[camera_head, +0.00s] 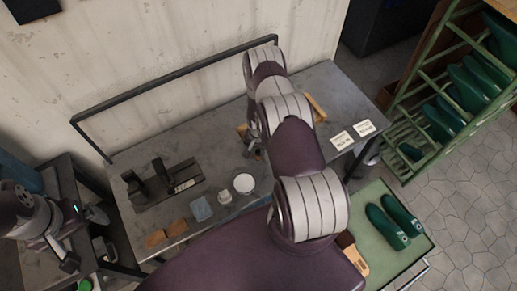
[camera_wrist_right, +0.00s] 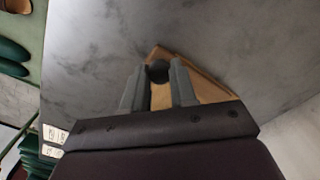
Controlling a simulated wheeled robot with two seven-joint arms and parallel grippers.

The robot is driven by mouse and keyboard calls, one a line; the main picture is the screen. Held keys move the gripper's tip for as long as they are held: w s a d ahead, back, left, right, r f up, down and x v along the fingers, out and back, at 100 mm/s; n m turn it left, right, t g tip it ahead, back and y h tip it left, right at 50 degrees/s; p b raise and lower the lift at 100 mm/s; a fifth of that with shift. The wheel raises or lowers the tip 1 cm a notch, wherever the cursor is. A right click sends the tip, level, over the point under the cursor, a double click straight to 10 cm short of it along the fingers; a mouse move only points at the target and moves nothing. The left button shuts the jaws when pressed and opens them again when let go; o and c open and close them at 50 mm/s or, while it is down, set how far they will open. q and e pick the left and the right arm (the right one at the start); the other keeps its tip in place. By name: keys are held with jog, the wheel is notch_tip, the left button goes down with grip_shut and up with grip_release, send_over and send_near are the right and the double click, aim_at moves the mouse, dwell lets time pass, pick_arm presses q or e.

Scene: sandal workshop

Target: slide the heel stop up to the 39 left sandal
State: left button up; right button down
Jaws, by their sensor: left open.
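My right arm crosses the middle of the head view, and its gripper (camera_head: 254,146) is over the bench, partly hidden by the arm. In the right wrist view the two grey fingers (camera_wrist_right: 159,84) stand apart on either side of a small dark knob (camera_wrist_right: 158,70). The knob lies over a tan wooden piece (camera_wrist_right: 208,82) on the grey bench. Contact between fingers and knob is unclear. I cannot tell whether this knob is the heel stop. My left gripper (camera_head: 74,214) is open at the far left. No sandal marked 39 can be made out.
Two cards (camera_head: 342,140) lie at right. Green shoes (camera_head: 386,226) lie on a green-topped surface; a green rack (camera_head: 425,75) stands behind.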

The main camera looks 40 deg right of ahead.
jog(key=shift+d+f+b, duration=0.15)
jog(key=shift+d+b, duration=0.2)
jog(key=shift+b, duration=0.05)
jog(key=d+b, duration=0.1)
jog(key=d, duration=0.2)
jog(key=shift+s+d+b, duration=0.15)
jog(key=shift+b, duration=0.2)
jog(key=shift+r, duration=0.2)
jog(key=c, duration=0.9)
grip_release()
jog(key=shift+s, duration=0.1)
notch_tip(320, 180, up, 13)
jog(key=b, duration=0.3)
jog(key=shift+f, duration=0.15)
